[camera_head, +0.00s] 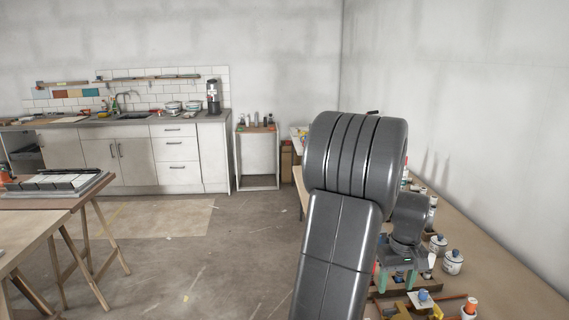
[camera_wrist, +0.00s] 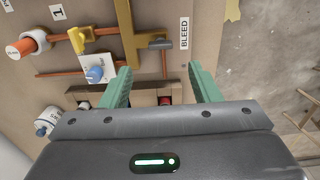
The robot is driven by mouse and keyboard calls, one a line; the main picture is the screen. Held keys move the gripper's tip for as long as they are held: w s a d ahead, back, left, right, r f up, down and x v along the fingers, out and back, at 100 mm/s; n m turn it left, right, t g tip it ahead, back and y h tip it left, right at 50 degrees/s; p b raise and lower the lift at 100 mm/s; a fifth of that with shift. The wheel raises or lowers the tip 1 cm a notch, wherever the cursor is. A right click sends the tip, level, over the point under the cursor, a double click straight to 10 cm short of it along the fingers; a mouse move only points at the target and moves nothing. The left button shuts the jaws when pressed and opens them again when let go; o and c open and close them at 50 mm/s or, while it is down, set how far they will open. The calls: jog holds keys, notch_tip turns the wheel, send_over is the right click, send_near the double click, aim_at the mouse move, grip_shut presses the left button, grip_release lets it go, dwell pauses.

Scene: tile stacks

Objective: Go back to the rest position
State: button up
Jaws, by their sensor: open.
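My gripper (camera_wrist: 160,88) shows in the wrist view with its two green fingers spread apart and nothing between them. In the head view my gripper (camera_head: 396,281) is low at the right, above the workbench, partly hidden behind my grey arm. The board carries a blue knob (camera_wrist: 95,74), a yellow fitting (camera_wrist: 79,40) and a label reading "BLEED" (camera_wrist: 184,33).
The workbench (camera_head: 505,265) runs along the right wall. White canisters (camera_head: 453,262) stand on it beside my gripper. A trestle table with tiles (camera_head: 55,182) is at the left. A kitchen counter (camera_head: 150,155) stands at the back. The floor between is open.

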aim_at(390, 309)
notch_tip(390, 309, down, 9)
jog(key=shift+s+r, duration=0.1)
jog(key=shift+r, duration=0.05)
jog(key=shift+r+m, duration=0.2)
jog(key=shift+m, duration=0.2)
jog(key=shift+m+p, duration=0.4)
jog(key=shift+m, duration=0.4)
jog(key=m+p, duration=0.1)
jog(key=m, duration=0.5)
jog(key=shift+p, duration=0.3)
jog(key=m+p, duration=0.1)
jog(key=m, duration=0.4)
jog(key=shift+r+p, duration=0.1)
jog(key=shift+p, duration=0.25)
jog(key=m+p, duration=0.2)
jog(key=m, duration=0.2)
jog(key=shift+m, duration=0.3)
